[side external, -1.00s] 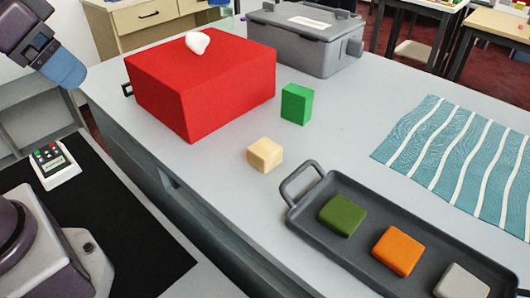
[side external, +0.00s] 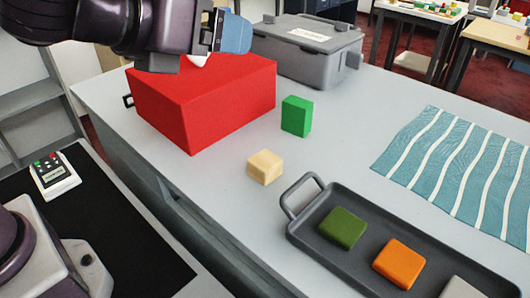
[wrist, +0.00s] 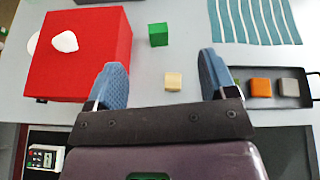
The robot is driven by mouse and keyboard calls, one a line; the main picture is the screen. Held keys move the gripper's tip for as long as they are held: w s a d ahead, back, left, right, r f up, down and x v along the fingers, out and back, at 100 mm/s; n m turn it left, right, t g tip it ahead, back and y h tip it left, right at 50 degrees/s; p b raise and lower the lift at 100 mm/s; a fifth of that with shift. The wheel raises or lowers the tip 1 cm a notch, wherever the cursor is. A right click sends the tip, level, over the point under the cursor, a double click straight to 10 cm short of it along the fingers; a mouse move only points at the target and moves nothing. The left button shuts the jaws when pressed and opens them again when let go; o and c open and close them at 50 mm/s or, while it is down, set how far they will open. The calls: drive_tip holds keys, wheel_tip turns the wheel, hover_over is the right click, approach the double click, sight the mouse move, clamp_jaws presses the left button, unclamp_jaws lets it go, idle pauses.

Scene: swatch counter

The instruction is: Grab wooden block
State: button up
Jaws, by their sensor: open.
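The wooden block (side external: 265,167) is a small pale cube on the grey counter, between the red box and the dark tray. In the wrist view the wooden block (wrist: 173,81) lies between and beyond my two blue fingertips, apart from both. My gripper (wrist: 159,80) is open and empty. In the side view my gripper (side external: 232,34) is high above the counter, over the red box's back right side; only part of its fingers shows there.
A red box (side external: 200,105) with a white lump on top stands left of the block. A green block (side external: 296,116) stands behind it. A dark tray (side external: 300,236) holds several coloured blocks. A grey lidded bin (side external: 300,62) and a striped teal cloth (side external: 455,170) lie farther off.

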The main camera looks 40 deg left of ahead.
drive_tip(key=d+m+h, duration=0.1)
drive_tip(key=d+m, duration=0.2)
approach(263, 161)
drive_tip(key=w, duration=0.1)
drive_tip(key=w+f, duration=0.1)
drive_tip(key=shift+w+n, duration=0.3)
drive_tip(key=shift+w, duration=0.05)
drive_tip(key=shift+w+f, duration=0.35)
drive_tip(key=shift+w, duration=0.15)
drive_tip(key=x, duration=0.6)
drive_tip(key=shift+w+d+f, duration=0.1)
drive_tip(key=shift+w, duration=0.2)
drive_tip(key=c, duration=1)
